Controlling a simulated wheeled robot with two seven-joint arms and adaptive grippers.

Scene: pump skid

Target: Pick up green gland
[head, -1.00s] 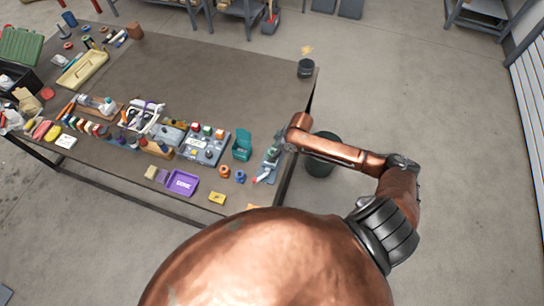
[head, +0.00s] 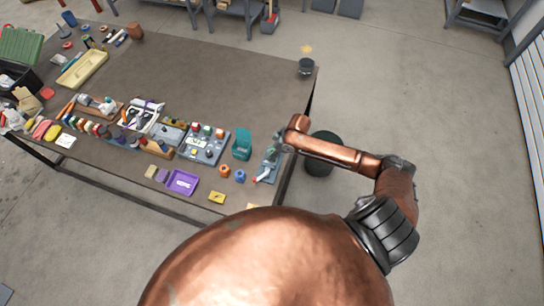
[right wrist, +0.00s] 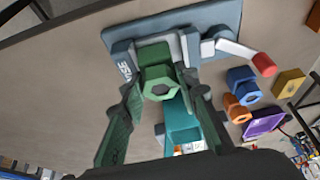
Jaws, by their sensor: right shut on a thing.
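The green gland (right wrist: 158,80) is a green hexagonal piece with a hole in its end, seen in the right wrist view. My right gripper (right wrist: 160,88) is shut on it, one finger on each side. The gland is at the blue-grey pump fixture (right wrist: 120,50); I cannot tell whether it is still seated there. In the head view the fixture (head: 266,173) stands at the table's right end, with my right arm reaching over it from the right. The gland is not clear in the head view. My left gripper is not in view.
A white lever with a red end (right wrist: 264,64) sticks out of the fixture. Close by are a teal holder (head: 242,146), a blue nut (right wrist: 242,80), an orange nut (right wrist: 236,108) and a purple tray (head: 182,182). The back middle of the table (head: 210,80) is clear.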

